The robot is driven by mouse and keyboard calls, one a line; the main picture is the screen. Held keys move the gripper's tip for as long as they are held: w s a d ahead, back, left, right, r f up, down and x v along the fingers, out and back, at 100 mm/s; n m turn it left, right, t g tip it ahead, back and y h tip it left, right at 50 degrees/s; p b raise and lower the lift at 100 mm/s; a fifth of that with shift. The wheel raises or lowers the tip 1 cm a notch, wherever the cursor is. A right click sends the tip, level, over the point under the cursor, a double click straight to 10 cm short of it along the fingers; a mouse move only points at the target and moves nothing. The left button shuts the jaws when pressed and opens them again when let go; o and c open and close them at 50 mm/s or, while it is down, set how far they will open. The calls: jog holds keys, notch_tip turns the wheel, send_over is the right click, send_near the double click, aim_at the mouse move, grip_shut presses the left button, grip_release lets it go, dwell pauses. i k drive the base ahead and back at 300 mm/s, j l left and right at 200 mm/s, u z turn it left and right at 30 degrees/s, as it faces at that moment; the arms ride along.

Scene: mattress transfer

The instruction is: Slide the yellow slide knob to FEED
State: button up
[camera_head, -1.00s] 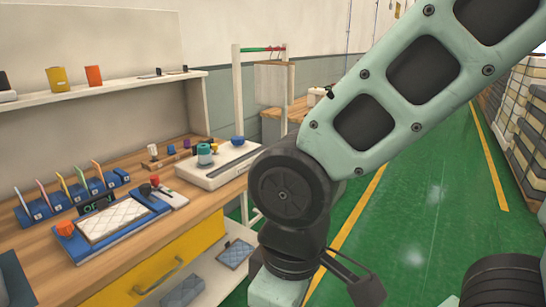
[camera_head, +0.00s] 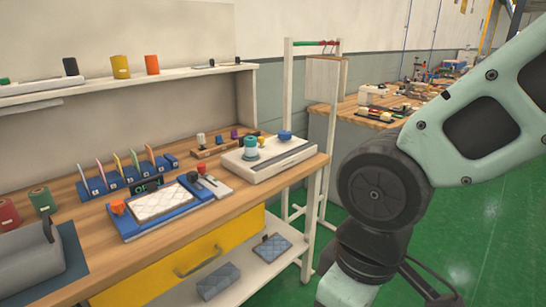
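I cannot make out a slide knob or a FEED mark for certain. A small yellow piece (camera_head: 262,140) shows at the back of a white device (camera_head: 262,166) on the wooden bench, but its shape is too small to tell. The device also carries a teal knob (camera_head: 250,145) and a blue knob (camera_head: 285,135), with a dark slot along its front. My arm stands at the right of the view, apart from the bench. My gripper's fingertips do not show.
The bench (camera_head: 90,245) also holds a blue tray (camera_head: 137,231) with a quilted pad, a blue rack (camera_head: 100,187) of coloured cards and a grey roll holder. A yellow drawer (camera_head: 185,262) is below. A white frame (camera_head: 290,85) stands beyond the bench. Green floor is open at right.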

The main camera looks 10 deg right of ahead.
aim_at(261, 139)
jog(key=i+j+u, duration=0.2)
jog(key=i, duration=0.3)
jog(key=i+j+u, duration=0.1)
jog(key=i+u, duration=0.15)
jog(key=i, duration=0.3)
